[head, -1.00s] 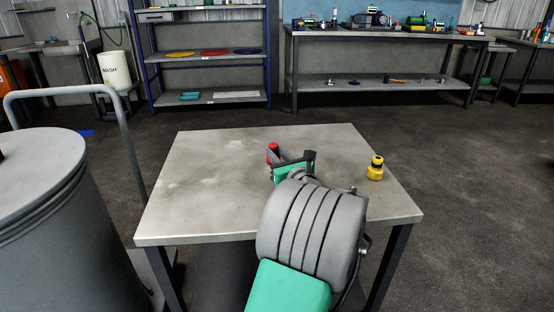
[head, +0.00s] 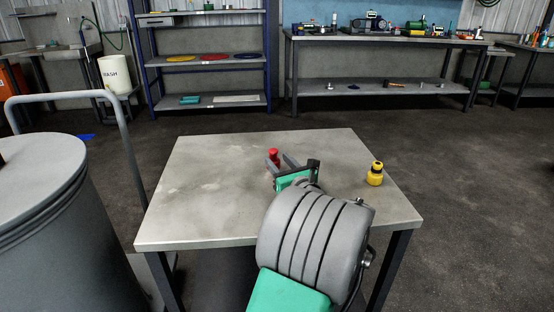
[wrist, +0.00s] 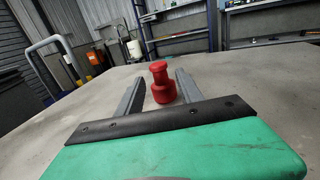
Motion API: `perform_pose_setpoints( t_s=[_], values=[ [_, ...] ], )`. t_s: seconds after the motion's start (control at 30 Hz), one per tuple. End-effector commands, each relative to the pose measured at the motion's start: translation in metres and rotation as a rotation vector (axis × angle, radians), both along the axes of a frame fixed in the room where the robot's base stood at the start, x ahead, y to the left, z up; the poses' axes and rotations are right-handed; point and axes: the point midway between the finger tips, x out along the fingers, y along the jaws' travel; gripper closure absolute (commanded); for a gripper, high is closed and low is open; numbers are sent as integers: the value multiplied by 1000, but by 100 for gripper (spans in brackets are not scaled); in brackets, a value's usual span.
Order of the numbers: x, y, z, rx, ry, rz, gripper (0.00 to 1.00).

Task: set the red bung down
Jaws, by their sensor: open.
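The red bung (head: 273,156) stands upright on the grey table (head: 200,212). In the wrist view the bung (wrist: 162,84) shows between the two fingers, close to the tip of the right one, with its base on the tabletop. My gripper (head: 281,160) is open, low over the table. In the wrist view my gripper (wrist: 157,88) has its fingers spread to either side of the bung. I cannot tell whether the right finger touches it. My arm hides part of the table's front.
A yellow fitting (head: 375,174) stands on the table to the right of my gripper. A large grey drum (head: 45,225) stands at the left, near a grey rail (head: 122,125). The table's left part is clear. Shelves (head: 205,60) and a workbench (head: 385,40) stand at the back.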

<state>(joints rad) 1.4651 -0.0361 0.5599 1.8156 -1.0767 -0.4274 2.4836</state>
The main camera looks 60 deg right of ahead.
Motion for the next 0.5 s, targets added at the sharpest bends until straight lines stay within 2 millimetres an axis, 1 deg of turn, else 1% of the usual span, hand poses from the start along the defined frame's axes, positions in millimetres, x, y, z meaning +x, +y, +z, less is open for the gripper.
perform_pose_setpoints(
  t_s=[0.03, 0.1, 0.2, 0.3, 0.4, 0.5],
  values=[
    [-12, 5, 4, 0, -1, -6, 57],
    [-29, 14, 4, 2, -1, -8, 57],
    [-52, 28, 4, 2, -1, -8, 57],
    [-70, 40, 3, 1, -2, -7, 57],
    [-82, 47, 2, 0, -1, -5, 57],
    [-87, 51, 2, -2, -2, -2, 57]
  ],
)
